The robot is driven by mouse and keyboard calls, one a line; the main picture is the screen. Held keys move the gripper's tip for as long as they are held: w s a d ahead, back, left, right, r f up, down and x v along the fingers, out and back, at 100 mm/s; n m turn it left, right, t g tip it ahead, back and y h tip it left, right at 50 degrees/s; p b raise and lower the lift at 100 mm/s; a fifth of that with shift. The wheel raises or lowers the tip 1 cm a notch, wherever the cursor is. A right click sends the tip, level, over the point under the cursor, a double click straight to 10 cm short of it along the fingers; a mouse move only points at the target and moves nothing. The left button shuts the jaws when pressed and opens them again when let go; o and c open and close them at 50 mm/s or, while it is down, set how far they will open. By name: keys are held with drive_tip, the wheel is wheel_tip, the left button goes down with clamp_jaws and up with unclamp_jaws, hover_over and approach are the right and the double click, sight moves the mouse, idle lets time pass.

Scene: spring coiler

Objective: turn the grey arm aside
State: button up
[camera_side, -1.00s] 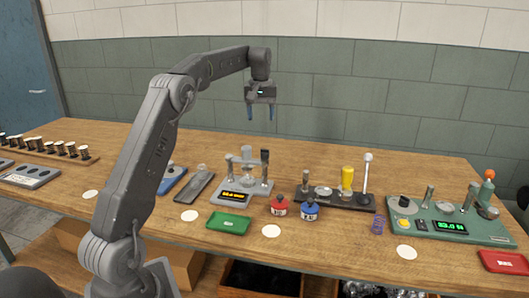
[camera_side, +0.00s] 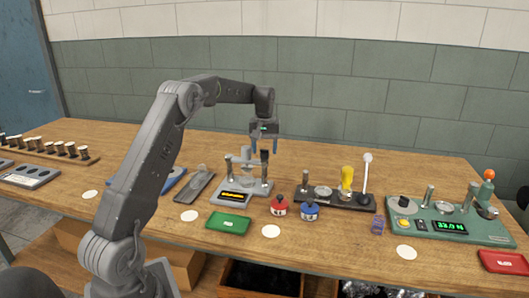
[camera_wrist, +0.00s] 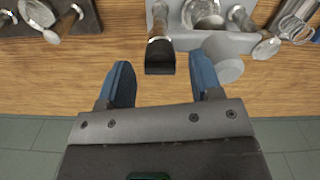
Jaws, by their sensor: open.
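The grey machine (camera_side: 258,190) with a yellow-lit display stands near the middle of the bench. It also shows at the top of the wrist view (camera_wrist: 188,42). A lever with a dark end (camera_wrist: 160,56) stands on it, beside a light grey round post (camera_wrist: 222,58); I cannot tell for certain which part is the grey arm. My gripper (camera_side: 264,148) is open and points down just above the machine's back right part. In the wrist view my gripper (camera_wrist: 161,76) has the dark end lying between its blue fingers; contact is not visible. The right finger overlaps the grey post in that view.
A dark base with a yellow handle (camera_side: 347,178) and a tall white-knobbed lever (camera_side: 366,172) stands right of the machine. A green gauge station (camera_side: 465,228) is farther right.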

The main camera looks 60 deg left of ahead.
drive_tip(key=shift+f, duration=0.85)
clamp_jaws()
